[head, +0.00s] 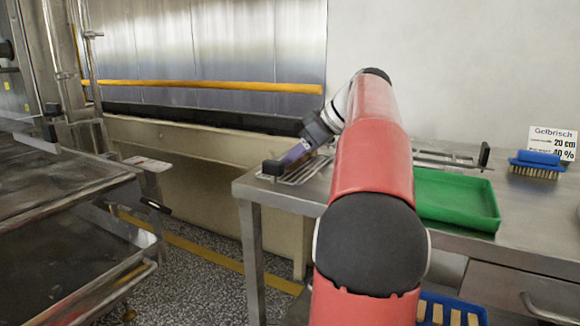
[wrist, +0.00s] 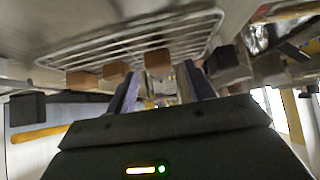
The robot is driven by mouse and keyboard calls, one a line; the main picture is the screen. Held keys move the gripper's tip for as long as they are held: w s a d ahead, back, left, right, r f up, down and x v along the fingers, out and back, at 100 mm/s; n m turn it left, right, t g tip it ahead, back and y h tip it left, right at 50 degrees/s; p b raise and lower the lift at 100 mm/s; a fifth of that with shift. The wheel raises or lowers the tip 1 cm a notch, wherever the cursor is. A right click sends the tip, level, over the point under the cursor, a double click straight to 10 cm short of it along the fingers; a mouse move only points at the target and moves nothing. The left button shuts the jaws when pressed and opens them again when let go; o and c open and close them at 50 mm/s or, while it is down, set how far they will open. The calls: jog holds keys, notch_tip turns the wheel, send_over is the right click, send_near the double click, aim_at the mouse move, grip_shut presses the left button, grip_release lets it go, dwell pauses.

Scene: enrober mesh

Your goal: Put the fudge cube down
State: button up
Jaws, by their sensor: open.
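In the wrist view, a brown fudge cube (wrist: 158,60) sits on the wire rack (wrist: 130,48), in line with the gap between my two purple fingers. My gripper (wrist: 161,76) is open, with a finger to each side of that gap. I cannot tell whether a finger touches the cube. Two more brown cubes (wrist: 116,72) (wrist: 82,80) stand in a row to its left. In the head view, my gripper (head: 297,153) is low over the left end of the rack (head: 303,170) on the steel table. My arm hides the middle of the rack, and no cube can be made out there.
A green tray (head: 455,197) lies on the steel table (head: 535,215), right of my arm. A blue brush (head: 537,163) and a sign (head: 553,141) are at the back right. Black end blocks (head: 273,167) stand up near the rack. A darker block (wrist: 222,60) shows right of my fingers.

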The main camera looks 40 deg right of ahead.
jog(key=shift+x, duration=0.9)
jog(key=shift+c, duration=0.4)
jog(key=c, duration=0.8)
jog(key=shift+r, duration=0.2)
